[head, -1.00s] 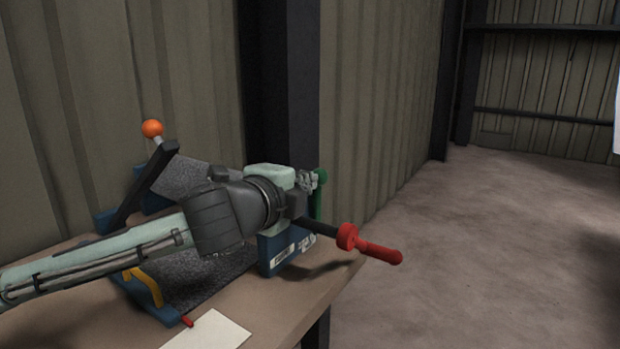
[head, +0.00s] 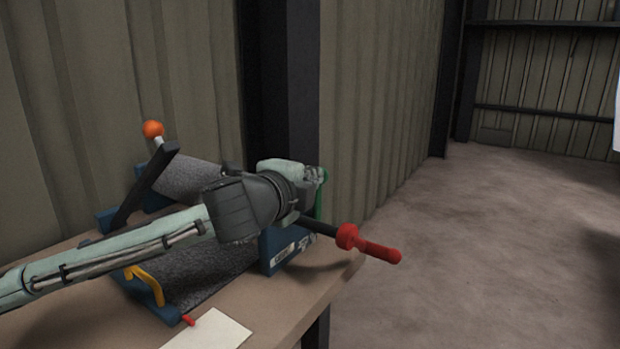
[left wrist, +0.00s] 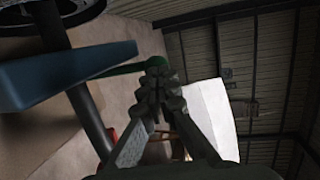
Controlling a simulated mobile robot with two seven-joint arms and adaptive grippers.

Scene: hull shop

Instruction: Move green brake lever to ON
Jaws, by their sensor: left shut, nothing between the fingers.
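The green brake lever (head: 319,203) stands at the right end of a blue-framed machine on the bench, mostly hidden behind my left gripper (head: 316,177). In the left wrist view the green lever (left wrist: 122,69) runs from the blue frame to a round green knob at the fingertips. My left gripper (left wrist: 158,80) is shut with nothing between its fingers, its tips at the knob; whether they touch it I cannot tell. No ON marking can be read. My right gripper is not in view.
A red-handled bar (head: 378,250) sticks out to the right just below my gripper. A lever with an orange ball (head: 153,129) rises at the back left. A yellow handle (head: 148,284) and a paper sheet (head: 212,331) lie at the front. Open floor is at right.

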